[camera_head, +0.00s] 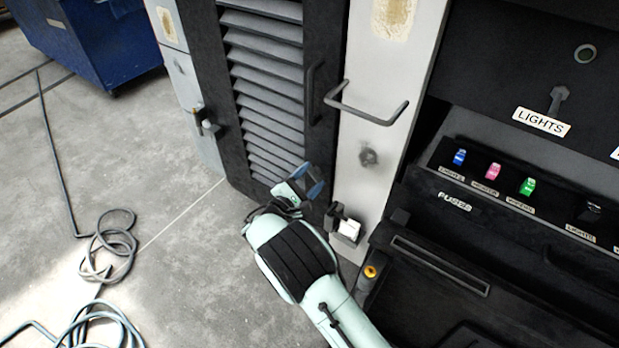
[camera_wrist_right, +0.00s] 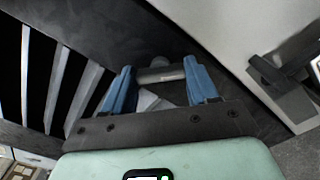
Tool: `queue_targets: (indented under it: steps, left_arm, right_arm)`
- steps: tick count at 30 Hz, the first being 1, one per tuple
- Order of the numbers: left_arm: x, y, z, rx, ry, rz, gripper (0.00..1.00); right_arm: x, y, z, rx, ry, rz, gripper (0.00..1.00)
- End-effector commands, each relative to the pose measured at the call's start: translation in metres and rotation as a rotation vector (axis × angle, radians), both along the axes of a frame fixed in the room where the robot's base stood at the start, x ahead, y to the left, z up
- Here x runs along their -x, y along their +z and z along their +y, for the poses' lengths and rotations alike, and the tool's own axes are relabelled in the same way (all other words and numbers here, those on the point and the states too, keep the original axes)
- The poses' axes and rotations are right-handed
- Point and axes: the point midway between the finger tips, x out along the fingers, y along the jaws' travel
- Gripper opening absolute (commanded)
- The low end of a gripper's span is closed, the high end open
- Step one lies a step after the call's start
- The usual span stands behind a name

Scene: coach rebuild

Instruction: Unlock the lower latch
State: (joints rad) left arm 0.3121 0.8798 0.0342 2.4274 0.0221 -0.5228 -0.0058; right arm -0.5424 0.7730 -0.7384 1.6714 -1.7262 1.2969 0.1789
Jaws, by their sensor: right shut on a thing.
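My right gripper (camera_head: 308,184) is at the lower right part of the black louvred door (camera_head: 229,133). In the right wrist view its two blue fingers (camera_wrist_right: 161,88) are shut on a short grey bar (camera_wrist_right: 160,73) in front of the dark door surface. I take this bar for the handle of the lower latch; in the head view the gripper hides it. A dark bracket with a pale block (camera_head: 346,228) sits low on the white post, right of the gripper and apart from it; a dark fitting (camera_wrist_right: 283,75) also shows in the right wrist view. My left gripper is not in view.
A bent grab bar (camera_head: 366,115) juts from the white post (camera_head: 372,185). A vertical handle (camera_head: 312,95) is on the door above my gripper. A black console (camera_head: 500,215) with coloured switches stands right. Cables (camera_head: 105,245) lie on the open floor at left.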

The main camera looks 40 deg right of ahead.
Motion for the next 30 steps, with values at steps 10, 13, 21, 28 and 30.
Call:
queue_targets:
  steps: [10, 13, 21, 28, 30]
  left_arm:
    - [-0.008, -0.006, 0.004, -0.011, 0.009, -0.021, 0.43]
    - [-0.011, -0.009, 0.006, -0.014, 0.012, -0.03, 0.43]
    - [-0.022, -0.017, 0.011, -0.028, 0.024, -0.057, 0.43]
    - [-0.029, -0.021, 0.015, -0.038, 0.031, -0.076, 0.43]
    - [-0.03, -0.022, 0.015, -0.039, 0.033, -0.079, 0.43]
  right_arm:
    - [0.0, -0.003, 0.001, -0.095, 0.002, -0.315, 0.28]
    - [0.0, -0.003, 0.001, -0.122, 0.002, -0.404, 0.28]
    - [0.0, -0.004, 0.001, -0.183, 0.002, -0.612, 0.28]
    - [0.0, -0.004, 0.001, -0.216, 0.001, -0.732, 0.28]
    - [0.0, -0.004, 0.001, -0.223, 0.001, -0.756, 0.28]
